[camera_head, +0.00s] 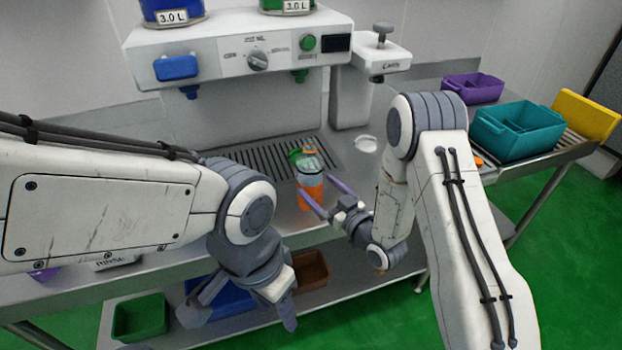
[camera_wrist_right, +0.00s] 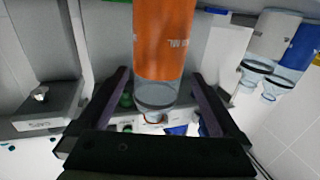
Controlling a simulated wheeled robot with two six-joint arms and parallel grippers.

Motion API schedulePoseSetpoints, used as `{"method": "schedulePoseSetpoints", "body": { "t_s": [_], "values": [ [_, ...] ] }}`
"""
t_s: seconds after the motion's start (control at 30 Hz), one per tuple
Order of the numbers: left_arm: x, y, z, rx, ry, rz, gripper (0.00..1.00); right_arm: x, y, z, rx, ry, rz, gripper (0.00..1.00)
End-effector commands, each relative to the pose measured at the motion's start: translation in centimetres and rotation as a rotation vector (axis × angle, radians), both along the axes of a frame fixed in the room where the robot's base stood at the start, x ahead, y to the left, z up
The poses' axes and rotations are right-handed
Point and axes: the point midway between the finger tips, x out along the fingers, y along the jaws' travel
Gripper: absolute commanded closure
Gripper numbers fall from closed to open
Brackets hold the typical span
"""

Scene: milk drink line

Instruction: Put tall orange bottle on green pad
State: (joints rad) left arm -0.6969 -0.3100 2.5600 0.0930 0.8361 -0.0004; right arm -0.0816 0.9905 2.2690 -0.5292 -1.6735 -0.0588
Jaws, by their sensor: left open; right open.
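The tall orange bottle (camera_head: 311,190) stands upright on the steel counter, orange below and clear near the top. My right gripper (camera_head: 318,186) is open, with its purple-grey fingers on either side of the bottle. In the right wrist view the bottle (camera_wrist_right: 163,40) appears upside down between the open fingers, with gaps on both sides. A small green patch (camera_head: 295,155) shows behind the bottle's top; I cannot tell whether it is the green pad. My left gripper (camera_head: 246,302) is open and empty, low in front of the counter.
A white dispenser (camera_head: 235,45) with a blue tap and a green tap stands behind, over a dark drain grate (camera_head: 262,152). Purple (camera_head: 474,87) and teal (camera_head: 520,130) bins stand at right. A green bin (camera_head: 140,316) and a brown bin (camera_head: 311,270) sit on the lower shelf.

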Motion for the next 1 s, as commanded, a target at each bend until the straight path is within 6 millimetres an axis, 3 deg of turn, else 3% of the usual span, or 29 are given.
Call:
{"method": "schedulePoseSetpoints", "body": {
  "t_s": [0.3,0.6,0.63,0.8,0.83,0.87,1.0],
  "values": [
    [0.0,0.0,2.0,0.000,0.000,0.000,0.50,3.7,2.3,0.4,-0.002,-0.001,0.002,0.00],
    [0.0,0.0,1.9,0.000,0.000,0.000,0.50,4.3,2.6,0.2,-0.001,0.001,-0.001,0.00],
    [0.0,0.0,1.9,0.000,0.000,0.000,0.50,4.3,2.6,0.2,-0.001,0.001,-0.001,0.04],
    [0.0,0.0,1.9,0.000,0.000,0.000,0.50,4.3,2.6,0.2,-0.001,0.000,-0.001,0.69],
    [0.0,0.0,1.9,0.000,0.000,0.000,0.50,4.3,2.6,0.2,-0.001,0.000,-0.001,0.69],
    [0.0,0.0,1.9,0.000,0.000,0.000,0.50,4.3,2.6,0.2,-0.001,-0.001,-0.001,0.77],
    [0.0,0.0,1.9,0.000,0.000,0.000,0.50,4.3,2.6,0.2,-0.001,-0.001,-0.001,0.77]
  ]
}}
